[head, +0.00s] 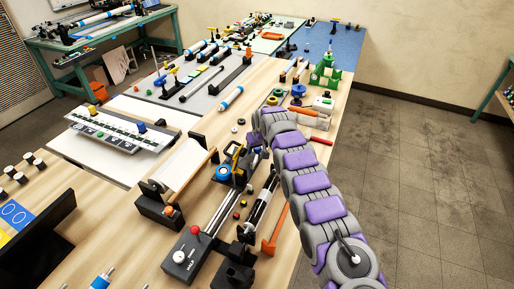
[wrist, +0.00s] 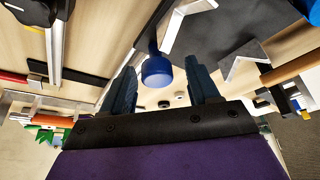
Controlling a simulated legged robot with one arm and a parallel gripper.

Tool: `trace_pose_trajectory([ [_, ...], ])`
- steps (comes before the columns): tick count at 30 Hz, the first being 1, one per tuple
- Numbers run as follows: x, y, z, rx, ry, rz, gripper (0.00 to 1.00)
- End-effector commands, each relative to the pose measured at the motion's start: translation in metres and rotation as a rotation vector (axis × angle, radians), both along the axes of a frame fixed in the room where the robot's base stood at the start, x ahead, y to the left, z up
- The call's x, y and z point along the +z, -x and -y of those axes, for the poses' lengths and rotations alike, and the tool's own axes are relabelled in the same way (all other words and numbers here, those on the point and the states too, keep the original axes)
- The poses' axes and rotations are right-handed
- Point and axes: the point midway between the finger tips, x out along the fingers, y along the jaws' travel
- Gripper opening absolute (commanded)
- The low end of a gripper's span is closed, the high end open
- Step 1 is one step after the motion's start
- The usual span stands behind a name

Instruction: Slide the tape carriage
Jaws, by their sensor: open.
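In the wrist view my gripper (wrist: 163,84) is open, with two dark blue fingers apart. A blue round knob (wrist: 157,71) shows between them; I cannot tell whether it belongs to the carriage or how near it is.
A grey box with a red ball knob (head: 195,230) stands at the rail's near end. A white roll (head: 182,165) lies left of the carriage, and a black-and-white cylinder (head: 260,212) lies right of the rail. Orange tools (head: 274,232) lie near the table's right edge.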

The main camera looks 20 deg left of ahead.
Motion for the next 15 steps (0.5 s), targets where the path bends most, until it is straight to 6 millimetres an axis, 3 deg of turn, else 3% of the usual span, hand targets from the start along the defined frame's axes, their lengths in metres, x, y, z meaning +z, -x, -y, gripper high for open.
trace_pose_trajectory([
  [4, 0.0014, -0.0006, 0.0018, -0.001, -0.001, 0.001, 0.6],
  [15, 0.0004, -0.0006, 0.0, 0.0, 0.0, 0.001, 0.25],
])
